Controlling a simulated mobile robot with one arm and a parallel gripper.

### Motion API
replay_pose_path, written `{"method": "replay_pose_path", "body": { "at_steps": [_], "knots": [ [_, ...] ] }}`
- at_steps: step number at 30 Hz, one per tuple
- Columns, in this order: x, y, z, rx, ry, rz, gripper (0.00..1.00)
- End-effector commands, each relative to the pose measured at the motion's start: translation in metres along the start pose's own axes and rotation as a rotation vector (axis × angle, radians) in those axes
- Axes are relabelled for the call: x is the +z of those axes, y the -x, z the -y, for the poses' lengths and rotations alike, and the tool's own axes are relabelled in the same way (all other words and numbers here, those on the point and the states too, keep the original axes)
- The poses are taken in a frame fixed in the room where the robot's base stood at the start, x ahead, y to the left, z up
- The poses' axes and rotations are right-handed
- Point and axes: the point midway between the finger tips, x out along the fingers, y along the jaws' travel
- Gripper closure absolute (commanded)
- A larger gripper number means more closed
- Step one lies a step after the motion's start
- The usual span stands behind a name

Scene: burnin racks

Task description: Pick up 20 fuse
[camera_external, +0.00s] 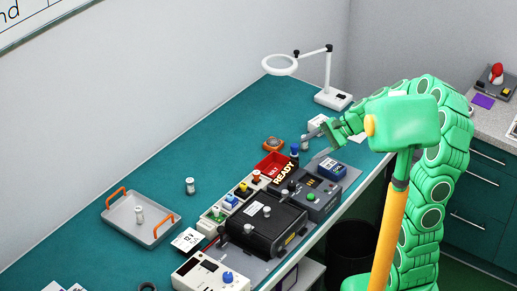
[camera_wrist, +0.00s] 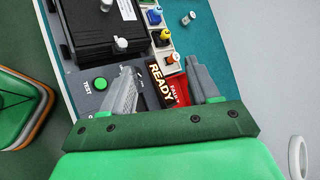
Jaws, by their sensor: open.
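No number 20 is readable on any part, so I cannot tell which one is the 20 fuse. Small pale cylinders that look like fuses show in the external view: one stands on the green bench mat (camera_external: 190,186), one in the grey tray (camera_external: 139,214). Another stands on the mat in the wrist view (camera_wrist: 188,18). A dark cylinder with a blue top (camera_external: 294,154) stands near the READY sign (camera_external: 284,172). My gripper (camera_wrist: 163,88) is open and empty, its fingers on either side of the READY sign and red bin (camera_wrist: 181,90) in the wrist view.
A black box (camera_external: 264,222) with cylinders on it stands beside a row of coloured sockets (camera_external: 236,199). A grey panel with a green button (camera_external: 311,197) and a blue block (camera_external: 331,168) are nearby. A magnifier lamp (camera_external: 333,97) stands behind. The mat's back left is clear.

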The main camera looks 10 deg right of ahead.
Motion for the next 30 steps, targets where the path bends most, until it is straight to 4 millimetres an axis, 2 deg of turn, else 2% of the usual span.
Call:
{"method": "replay_pose_path", "body": {
  "at_steps": [9, 15, 20, 27, 30],
  "knots": [
    [-0.08, -0.014, 0.046, -0.206, -0.306, 0.021, 0.4],
    [-0.141, -0.02, 0.059, -0.323, -0.519, 0.023, 0.4],
    [-0.197, -0.021, 0.059, -0.416, -0.696, 0.011, 0.4],
    [-0.28, -0.025, 0.04, -0.533, -0.957, -0.017, 0.4],
    [-0.305, -0.024, 0.031, -0.571, -1.035, -0.029, 0.4]
  ]
}}
